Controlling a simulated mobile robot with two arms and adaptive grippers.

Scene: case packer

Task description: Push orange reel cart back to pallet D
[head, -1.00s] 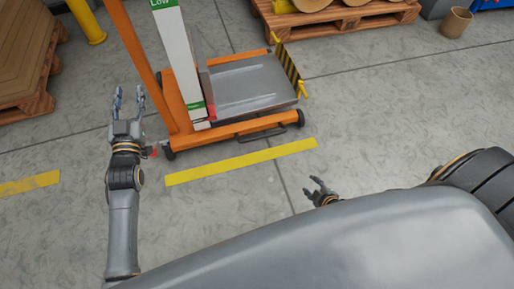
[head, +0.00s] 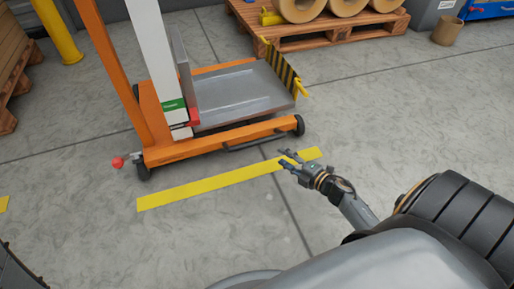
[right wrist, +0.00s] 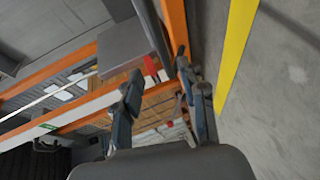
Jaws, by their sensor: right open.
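The orange reel cart (head: 205,143) stands upright on the floor at the upper left of the head view. It has an orange frame, a white mast, a grey platform (head: 240,92) and small dark wheels. Its top is cut off. My right gripper (head: 286,158) is open and empty, in front of the cart's right front corner and apart from it in the picture. In the right wrist view the open fingers (right wrist: 160,72) show before the cart's orange and grey parts. A wooden pallet (head: 330,40) with several tan reels is behind the cart; no letter is legible. My left gripper is out of view.
A yellow floor line (head: 225,179) runs in front of the cart. A yellow post (head: 57,30) and a stacked pallet (head: 14,85) are at the left. A brown bin (head: 447,30) stands at the back right. The floor at right is clear.

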